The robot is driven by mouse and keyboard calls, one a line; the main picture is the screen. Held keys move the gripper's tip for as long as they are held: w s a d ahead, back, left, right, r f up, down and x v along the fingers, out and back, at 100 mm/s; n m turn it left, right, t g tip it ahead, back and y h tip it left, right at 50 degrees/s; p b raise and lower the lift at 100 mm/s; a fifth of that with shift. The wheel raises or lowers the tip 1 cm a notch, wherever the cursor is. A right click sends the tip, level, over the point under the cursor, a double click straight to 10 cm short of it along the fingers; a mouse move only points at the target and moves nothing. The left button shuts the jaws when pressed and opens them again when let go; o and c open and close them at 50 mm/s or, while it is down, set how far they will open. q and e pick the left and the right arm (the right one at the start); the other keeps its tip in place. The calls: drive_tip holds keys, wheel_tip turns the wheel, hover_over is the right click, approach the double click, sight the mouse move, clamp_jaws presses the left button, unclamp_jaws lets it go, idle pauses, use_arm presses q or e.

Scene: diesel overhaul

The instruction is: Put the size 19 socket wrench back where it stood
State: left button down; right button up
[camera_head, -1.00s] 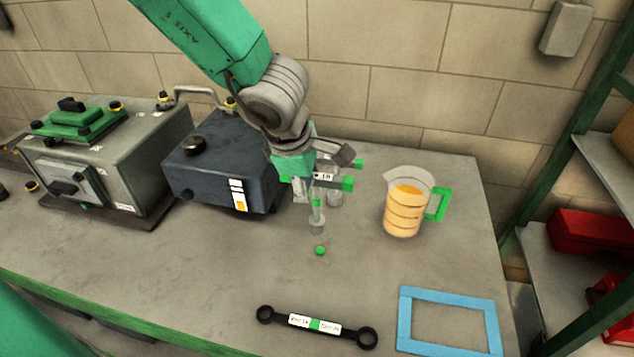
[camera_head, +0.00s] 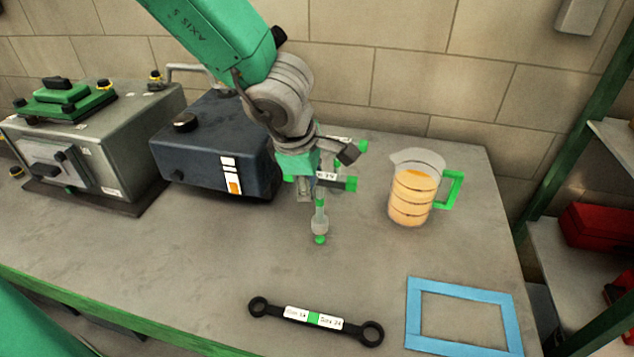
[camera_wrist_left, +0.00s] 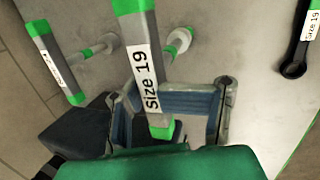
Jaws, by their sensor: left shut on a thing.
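My left gripper (camera_head: 305,186) is shut on the handle of the size 19 socket wrench (camera_head: 338,182). Its "Size 19" label shows in the left wrist view (camera_wrist_left: 147,78). The wrench is about upright in the head view, with its socket end down. My right gripper is not in view.
A jug of orange liquid (camera_head: 412,195) stands to the right. A dark box (camera_head: 215,160) is close on the left, beside a grey machine (camera_head: 90,145). A double-ended spanner (camera_head: 315,320) and a blue frame (camera_head: 415,315) lie in front. The bench between is clear.

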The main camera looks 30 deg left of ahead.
use_arm(q)
drive_tip(key=shift+a+f, duration=0.1)
drive_tip(key=shift+f, duration=0.4)
drive_tip(key=shift+d+r, duration=0.1)
drive_tip(key=shift+d, duration=0.3)
drive_tip(key=shift+s, duration=0.25)
drive_tip(key=shift+a, duration=0.25)
